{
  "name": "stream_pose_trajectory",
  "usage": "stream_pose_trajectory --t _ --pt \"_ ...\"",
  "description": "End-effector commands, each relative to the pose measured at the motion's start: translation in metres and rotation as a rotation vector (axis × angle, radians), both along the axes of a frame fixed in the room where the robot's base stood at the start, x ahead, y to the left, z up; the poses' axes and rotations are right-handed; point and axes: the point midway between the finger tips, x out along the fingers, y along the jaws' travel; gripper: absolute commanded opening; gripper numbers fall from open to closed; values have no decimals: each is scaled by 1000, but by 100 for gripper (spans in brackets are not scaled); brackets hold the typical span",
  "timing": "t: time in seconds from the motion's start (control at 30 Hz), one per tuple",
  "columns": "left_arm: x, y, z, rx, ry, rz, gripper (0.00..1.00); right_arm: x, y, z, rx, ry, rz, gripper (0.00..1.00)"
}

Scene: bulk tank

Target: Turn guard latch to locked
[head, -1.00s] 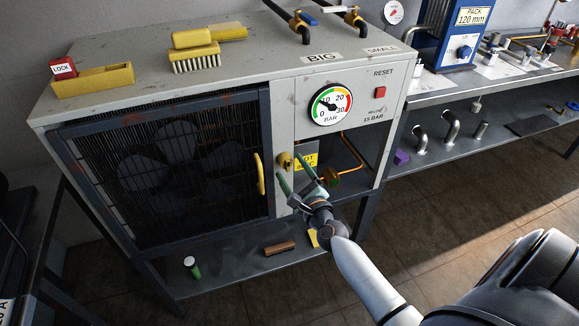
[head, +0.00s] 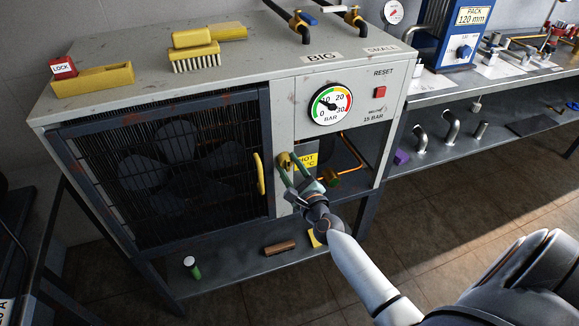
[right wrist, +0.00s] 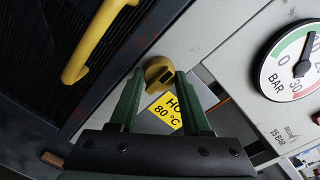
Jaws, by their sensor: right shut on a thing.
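The guard latch is a small brass-yellow knob (head: 284,159) on the light panel strip just right of the guard door (head: 165,170) and its yellow handle (head: 260,173). The latch also shows in the right wrist view (right wrist: 157,70), with a dark slot in its face. My right gripper (head: 291,167) reaches up from below right, and its green fingers are shut on the latch. In the right wrist view the fingers (right wrist: 162,95) lie on either side of it. The barred door sits flush in its frame. My left gripper is not in view.
A yellow HOT label (right wrist: 166,111) and an open bay with a copper pipe (head: 350,150) lie right of the latch. Above are the pressure gauge (head: 332,104) and red reset button (head: 380,92). A red LOCK tag (head: 62,68) and brushes (head: 195,58) rest on top.

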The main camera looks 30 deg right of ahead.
Motion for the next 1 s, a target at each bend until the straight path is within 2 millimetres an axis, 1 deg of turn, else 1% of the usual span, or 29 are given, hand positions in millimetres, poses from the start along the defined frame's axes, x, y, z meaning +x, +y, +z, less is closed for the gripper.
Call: stream_pose_trajectory --t 0.03,0.2,0.47,0.67,0.87,1.0 --pt "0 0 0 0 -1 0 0 0 0 0 0 0 0 18" --pt "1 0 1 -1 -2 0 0 0 0 0 0 1 1 0" --pt "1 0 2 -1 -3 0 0 0 0 0 -11 3 0 0" --pt "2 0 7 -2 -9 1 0 0 0 1 -76 20 1 0" --pt "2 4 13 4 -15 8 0 0 0 2 -212 53 1 0" --pt "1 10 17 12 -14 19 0 0 0 3 -338 83 0 0"
